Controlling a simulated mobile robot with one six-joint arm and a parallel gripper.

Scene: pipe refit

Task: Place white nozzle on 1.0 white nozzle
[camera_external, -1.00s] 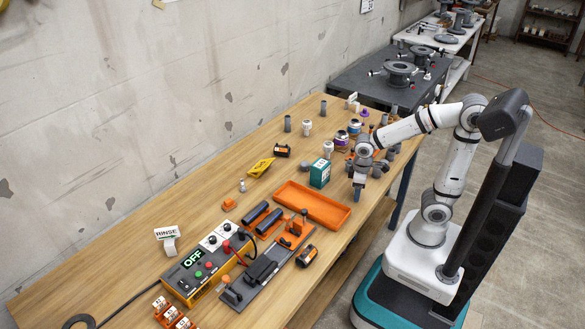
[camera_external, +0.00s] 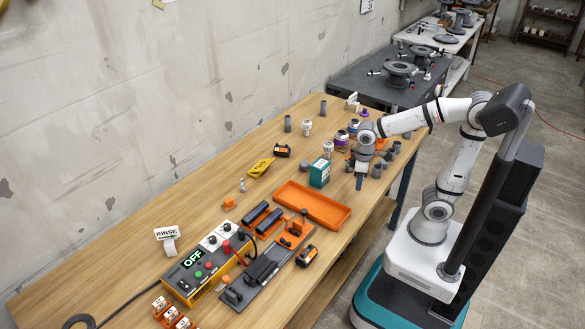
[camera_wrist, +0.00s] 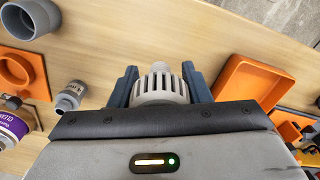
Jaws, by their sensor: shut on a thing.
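In the wrist view my gripper (camera_wrist: 158,82) is shut on a pale, slotted, ribbed nozzle (camera_wrist: 160,88), held between its blue-grey fingers. The wrist body hides the nozzle's lower part. In the external view my gripper (camera_external: 360,178) is over the table's right part, just right of the green-and-white box (camera_external: 320,173); the held nozzle cannot be made out there. Two whitish fittings, one farther back (camera_external: 307,128) and one behind the box (camera_external: 328,148), stand upright on the table. I cannot tell whether either is the 1.0 white nozzle.
An orange tray (camera_external: 312,204) lies in front of the gripper, also at right in the wrist view (camera_wrist: 235,82). At left there are a grey fitting (camera_wrist: 70,95), an orange holder (camera_wrist: 38,72) and a purple-labelled can (camera_wrist: 8,128). Bare wood lies beyond the fingers.

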